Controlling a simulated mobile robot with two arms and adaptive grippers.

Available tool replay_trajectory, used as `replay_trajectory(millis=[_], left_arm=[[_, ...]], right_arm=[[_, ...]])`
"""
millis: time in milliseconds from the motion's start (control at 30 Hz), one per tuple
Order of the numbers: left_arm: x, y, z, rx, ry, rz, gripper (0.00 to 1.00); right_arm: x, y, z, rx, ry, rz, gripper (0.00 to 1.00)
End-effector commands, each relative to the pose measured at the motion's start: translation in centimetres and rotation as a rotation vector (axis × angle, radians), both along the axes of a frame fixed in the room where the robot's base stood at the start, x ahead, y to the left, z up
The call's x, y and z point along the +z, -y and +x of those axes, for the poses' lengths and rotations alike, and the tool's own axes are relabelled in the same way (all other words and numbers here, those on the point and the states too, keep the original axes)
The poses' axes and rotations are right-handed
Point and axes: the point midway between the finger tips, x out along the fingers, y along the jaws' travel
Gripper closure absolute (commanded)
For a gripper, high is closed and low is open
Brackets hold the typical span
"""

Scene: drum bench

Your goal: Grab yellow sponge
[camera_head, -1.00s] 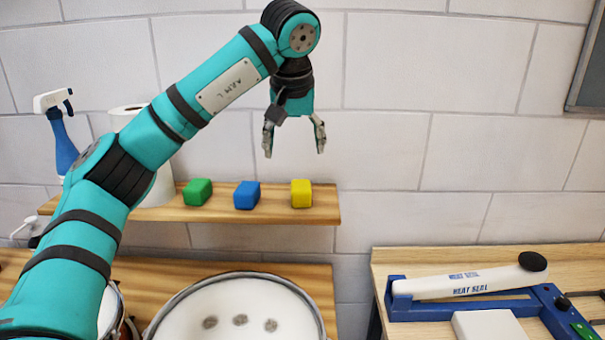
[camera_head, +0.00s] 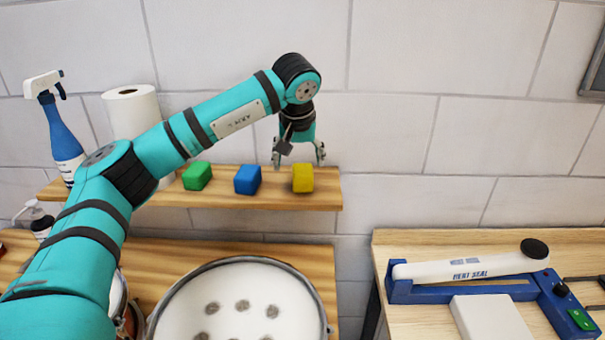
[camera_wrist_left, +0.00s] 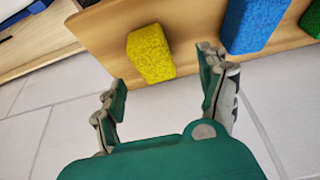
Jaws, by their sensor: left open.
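The yellow sponge (camera_head: 303,180) sits at the right end of the wooden shelf (camera_head: 325,200) on the wall. My left gripper (camera_head: 299,164) is open, its fingertips at about the sponge's top in the head view. In the left wrist view the yellow sponge (camera_wrist_left: 151,54) lies ahead of the open fingers (camera_wrist_left: 160,88), roughly between their lines, with nothing held. I cannot tell whether a finger touches it. My right gripper is not in view.
A blue sponge (camera_head: 248,180) and a green sponge (camera_head: 197,177) sit left of the yellow one on the shelf. A paper roll (camera_head: 133,110) and spray bottle (camera_head: 62,140) stand farther left. A drum (camera_head: 240,300) is below; a heat sealer (camera_head: 460,280) is at right.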

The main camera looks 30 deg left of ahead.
Motion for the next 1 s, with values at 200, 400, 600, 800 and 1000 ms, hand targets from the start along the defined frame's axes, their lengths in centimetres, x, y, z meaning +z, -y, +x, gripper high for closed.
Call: replay_trajectory(millis=[200,400,600,800,1000], left_arm=[[-1.8,0.1,0.9,0.000,-0.006,0.001,0.24],[-4.3,-0.2,2.0,0.000,-0.003,0.000,0.24],[-4.9,-0.3,2.2,-0.001,0.000,0.000,0.24],[-4.9,-0.3,2.2,0.000,0.000,0.000,0.37],[-4.9,-0.3,2.2,0.000,0.000,0.000,0.63]], right_arm=[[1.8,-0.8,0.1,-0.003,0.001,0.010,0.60],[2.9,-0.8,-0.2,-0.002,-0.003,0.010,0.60],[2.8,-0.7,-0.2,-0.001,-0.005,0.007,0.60],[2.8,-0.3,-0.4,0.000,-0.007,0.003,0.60],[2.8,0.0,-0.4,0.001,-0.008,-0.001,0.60]])
